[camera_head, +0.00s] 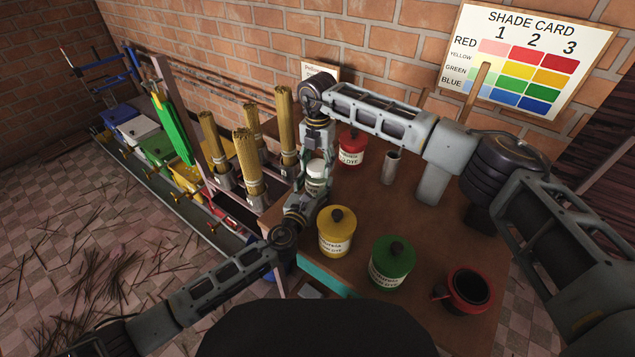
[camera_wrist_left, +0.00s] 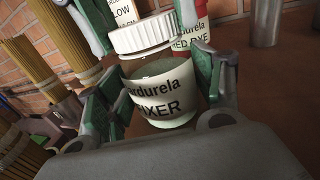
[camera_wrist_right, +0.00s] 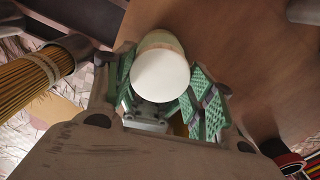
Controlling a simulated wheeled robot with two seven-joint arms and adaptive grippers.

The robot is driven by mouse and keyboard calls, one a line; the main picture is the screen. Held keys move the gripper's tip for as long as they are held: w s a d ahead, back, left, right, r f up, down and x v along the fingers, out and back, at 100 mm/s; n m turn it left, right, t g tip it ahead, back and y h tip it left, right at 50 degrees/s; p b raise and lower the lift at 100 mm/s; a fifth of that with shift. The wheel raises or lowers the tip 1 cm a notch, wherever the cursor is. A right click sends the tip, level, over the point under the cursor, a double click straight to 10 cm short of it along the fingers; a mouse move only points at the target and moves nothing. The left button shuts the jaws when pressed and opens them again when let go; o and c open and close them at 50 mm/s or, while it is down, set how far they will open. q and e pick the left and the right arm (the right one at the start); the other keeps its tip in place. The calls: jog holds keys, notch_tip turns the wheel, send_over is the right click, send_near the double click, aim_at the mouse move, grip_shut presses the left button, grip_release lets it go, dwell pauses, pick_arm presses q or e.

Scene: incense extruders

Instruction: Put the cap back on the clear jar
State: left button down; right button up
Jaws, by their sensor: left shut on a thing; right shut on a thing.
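The clear jar (camera_wrist_left: 160,108), labelled FIXER, stands upright between the green pads of my left gripper (camera_wrist_left: 163,92), which is shut on it. Its mouth is uncovered. The white ridged cap (camera_wrist_left: 145,36) is above the mouth, slightly tilted, with a visible gap between them. My right gripper (camera_wrist_right: 165,95) is shut on the cap, whose round white top (camera_wrist_right: 160,76) faces the right wrist camera. In the head view, both grippers meet around the jar, and the white cap (camera_head: 317,167) shows partly between them. The arms hide most of the jar there.
On the brown table (camera_head: 375,215), a red dye jar (camera_head: 352,150) and a metal cup (camera_head: 391,167) stand behind. Yellow (camera_head: 336,235) and green (camera_head: 391,265) jars and a red mug (camera_head: 470,292) stand in front. Bundles of incense sticks (camera_head: 247,165) stand at left.

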jog(key=o, duration=1.1)
jog(key=shift+r, duration=2.25)
jog(key=shift+c, duration=0.2)
